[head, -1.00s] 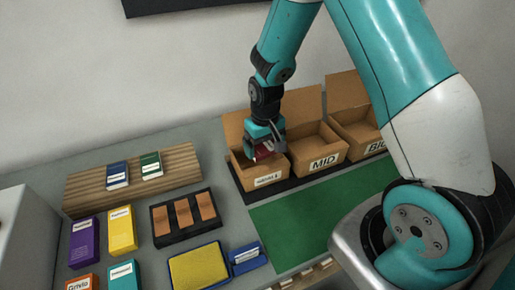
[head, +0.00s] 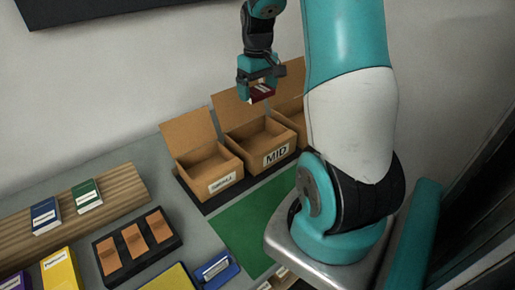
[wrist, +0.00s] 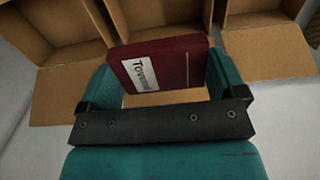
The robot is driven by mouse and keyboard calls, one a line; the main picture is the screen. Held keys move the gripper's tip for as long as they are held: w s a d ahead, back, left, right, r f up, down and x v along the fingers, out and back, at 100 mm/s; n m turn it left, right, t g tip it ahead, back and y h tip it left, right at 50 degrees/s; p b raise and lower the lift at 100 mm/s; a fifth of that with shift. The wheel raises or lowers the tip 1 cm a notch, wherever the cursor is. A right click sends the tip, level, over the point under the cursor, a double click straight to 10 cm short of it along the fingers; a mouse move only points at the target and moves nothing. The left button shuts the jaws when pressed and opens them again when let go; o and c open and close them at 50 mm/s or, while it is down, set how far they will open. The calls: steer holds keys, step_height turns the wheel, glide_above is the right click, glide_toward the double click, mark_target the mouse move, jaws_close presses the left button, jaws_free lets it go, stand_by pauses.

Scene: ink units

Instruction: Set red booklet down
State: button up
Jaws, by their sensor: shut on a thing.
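My gripper (head: 262,86) is shut on the red booklet (head: 261,95) and holds it in the air above the back of the MID box. The booklet also shows in the wrist view (wrist: 163,64), dark red with a white label, between the teal fingers. The small-label box (head: 205,170) stands open and looks empty at left. The MID box (head: 277,157) stands open beside it, and its inside looks empty. A third box (head: 292,88) is mostly hidden behind my arm.
A green mat (head: 246,222) lies clear in front of the boxes. A wooden riser (head: 110,197) holds a blue booklet (head: 45,215) and a green booklet (head: 87,196). A black tray (head: 150,264) holds several orange-brown pieces. A blue stamp-like block (head: 217,270) lies near the front.

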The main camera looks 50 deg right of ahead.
mark_target(258, 142)
step_height(258, 142, down, 19)
steer(key=shift+r+p, duration=0.1)
steer(key=shift+p, duration=0.75)
steer(key=shift+f, duration=0.2)
steer(key=o, duration=0.6)
steer(key=shift+o, duration=0.2)
step_height(258, 142, up, 12)
steer(key=b, duration=0.2)
steer(key=w+a+r+n, duration=0.2)
steer(key=a+r, duration=0.2)
steer(key=a, duration=0.4)
steer(key=s+a+r+n+t+y, duration=0.1)
steer(key=a+r, duration=0.2)
steer(key=a, duration=0.4)
steer(key=s+a+r+n+y, duration=0.1)
steer(key=a+r+n, duration=0.15)
steer(key=a, duration=0.55)
steer(key=s+a+r+n+y, duration=0.1)
steer(key=s+a+r+n, duration=0.1)
steer(key=s+a, duration=0.5)
steer(key=s+a+r+n+g+y, duration=0.1)
steer(key=s+a+r+n, duration=0.1)
steer(key=s+a, duration=0.6)
steer(key=shift+a+r, duration=0.15)
steer(key=shift+r, duration=0.65)
